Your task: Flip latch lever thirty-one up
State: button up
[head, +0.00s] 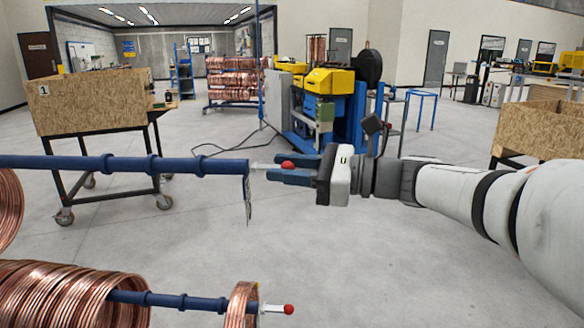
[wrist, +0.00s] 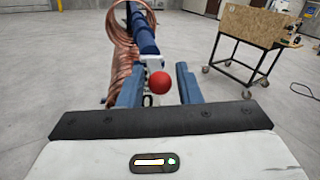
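A latch lever (head: 264,166) with a red ball knob (head: 288,164) sticks out from the end of the upper blue bar (head: 190,166), roughly in line with it. I see no legible number on it. My gripper (head: 284,170) is at this bar end, its fingers on either side of the lever. In the wrist view, the red knob (wrist: 160,83) sits between my open fingers (wrist: 158,70), with gaps visible on both sides. A second lever with a red knob (head: 289,309) lies in line with the lower blue bar (head: 170,300).
Copper coils (head: 70,295) hang on the lower bar, with a smaller coil (head: 242,305) near its end. A wooden-box cart (head: 90,105) stands behind left. A yellow and blue machine (head: 325,90) stands behind my gripper. The floor (head: 370,270) below my arm is clear.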

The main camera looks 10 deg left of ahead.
grip_shut()
jog(key=shift+r, duration=0.1)
jog(key=shift+r+p, duration=0.15)
jog(key=shift+p, duration=0.2)
